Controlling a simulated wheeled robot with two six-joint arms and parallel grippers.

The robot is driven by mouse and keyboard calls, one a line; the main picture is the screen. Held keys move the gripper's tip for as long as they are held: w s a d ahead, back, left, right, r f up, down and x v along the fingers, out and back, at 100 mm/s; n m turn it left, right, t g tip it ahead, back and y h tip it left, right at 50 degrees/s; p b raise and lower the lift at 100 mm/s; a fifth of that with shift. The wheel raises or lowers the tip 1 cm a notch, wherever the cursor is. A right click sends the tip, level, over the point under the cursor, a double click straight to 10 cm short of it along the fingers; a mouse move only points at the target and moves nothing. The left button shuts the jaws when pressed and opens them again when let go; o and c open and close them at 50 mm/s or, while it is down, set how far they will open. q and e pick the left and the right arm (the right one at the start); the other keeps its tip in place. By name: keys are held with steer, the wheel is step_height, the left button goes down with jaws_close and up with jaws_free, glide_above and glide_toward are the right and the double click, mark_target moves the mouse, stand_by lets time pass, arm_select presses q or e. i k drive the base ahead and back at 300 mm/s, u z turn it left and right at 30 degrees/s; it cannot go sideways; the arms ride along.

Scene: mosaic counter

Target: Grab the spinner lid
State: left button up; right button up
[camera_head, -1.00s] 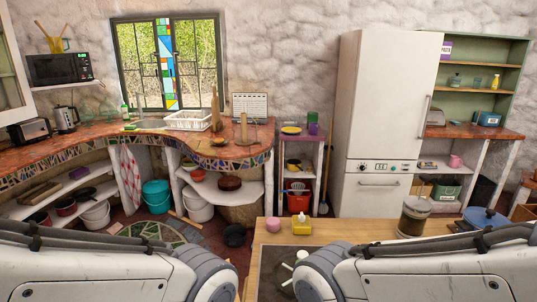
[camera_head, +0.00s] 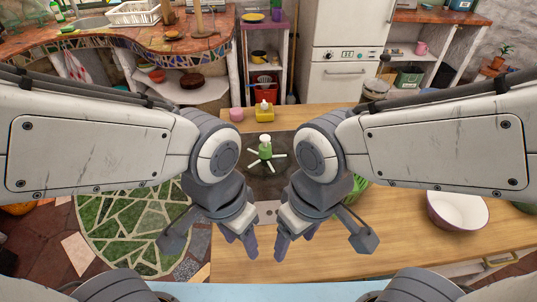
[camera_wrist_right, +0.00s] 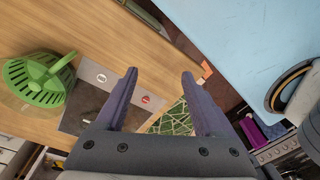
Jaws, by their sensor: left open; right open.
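A green slotted, rounded piece with a bar-like handle across it, perhaps the spinner lid (camera_wrist_right: 36,85), lies on the wooden counter at the left of the right wrist view. In the head view only a green edge of it (camera_head: 358,186) shows, mostly hidden behind my right arm. My right gripper (camera_head: 295,243) is open and empty over the counter front, apart from it; its fingers (camera_wrist_right: 159,76) show spread in the right wrist view. My left gripper (camera_head: 240,243) is open and empty beside the right one.
A white bowl (camera_head: 458,208) stands on the counter (camera_head: 400,250) at the right; a green object (camera_head: 525,207) is cut off beyond it. A green bottle (camera_head: 265,148) stands by white spokes on the dark hob (camera_head: 265,187). A yellow holder (camera_head: 264,115) and pink cup (camera_head: 236,114) stand behind.

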mark_target(257, 160)
steer(key=u, duration=0.05)
steer(key=k, duration=0.5)
steer(key=u, duration=1.6)
steer(key=i, duration=2.45)
steer(key=z, duration=2.75)
